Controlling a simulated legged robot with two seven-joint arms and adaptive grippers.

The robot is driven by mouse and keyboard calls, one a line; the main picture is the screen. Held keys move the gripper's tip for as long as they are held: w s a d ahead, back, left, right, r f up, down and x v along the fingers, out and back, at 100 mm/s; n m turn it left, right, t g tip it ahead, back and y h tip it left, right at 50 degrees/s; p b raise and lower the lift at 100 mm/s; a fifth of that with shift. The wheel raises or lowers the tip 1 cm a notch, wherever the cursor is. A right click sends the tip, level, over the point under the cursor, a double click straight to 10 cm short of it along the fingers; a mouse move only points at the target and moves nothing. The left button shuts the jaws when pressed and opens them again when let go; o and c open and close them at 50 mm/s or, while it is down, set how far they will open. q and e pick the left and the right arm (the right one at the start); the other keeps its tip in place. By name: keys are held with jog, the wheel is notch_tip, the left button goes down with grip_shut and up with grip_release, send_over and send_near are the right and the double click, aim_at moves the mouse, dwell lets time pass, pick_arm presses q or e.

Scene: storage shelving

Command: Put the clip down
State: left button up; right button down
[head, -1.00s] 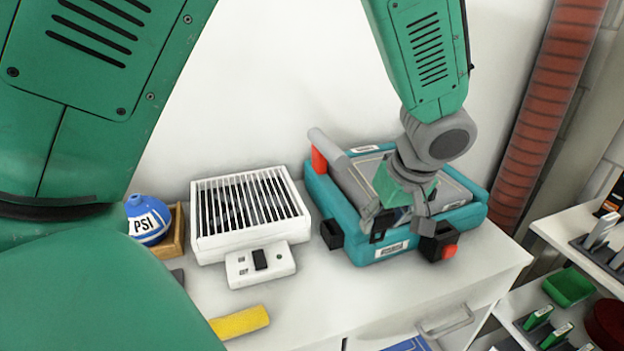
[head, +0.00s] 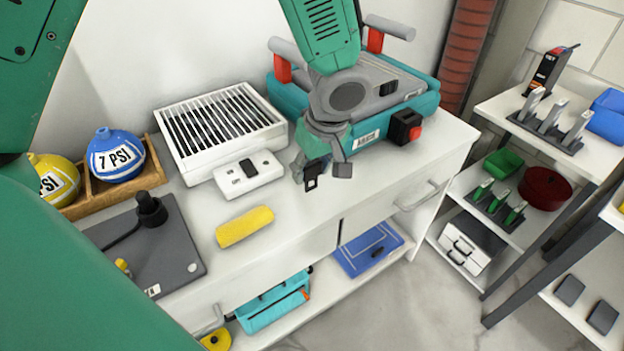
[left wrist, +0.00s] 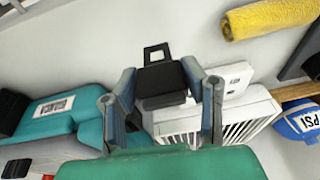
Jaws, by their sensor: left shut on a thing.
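The clip (head: 312,174) is a small black piece with a square open loop at its end. My left gripper (head: 321,161) is shut on it. In the left wrist view the clip (left wrist: 163,82) sits between the two fingers of the left gripper (left wrist: 168,86), its loop pointing away from the palm. The gripper is over the white counter (head: 300,208), in front of the teal case and right of the small white box. I cannot tell how high the clip is above the counter. My right gripper is not in view.
The teal case (head: 425,103) with a black-and-red block (head: 405,127) stands behind right. A slotted white unit (head: 222,125), white box (head: 248,174) and yellow roll (head: 245,226) lie left. The counter between the roll and the case is clear. Shelves (head: 535,115) stand at right.

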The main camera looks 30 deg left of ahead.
aim_at(315, 172)
pick_arm(q)
notch_tip(315, 172, down, 3)
jog(key=shift+r+b, duration=0.1)
jog(key=shift+b, duration=0.25)
jog(key=shift+f, duration=0.3)
jog(key=shift+d+r, duration=0.15)
jog(key=o, duration=1.1)
jog(key=p+v, duration=0.3)
jog(key=v, duration=0.9)
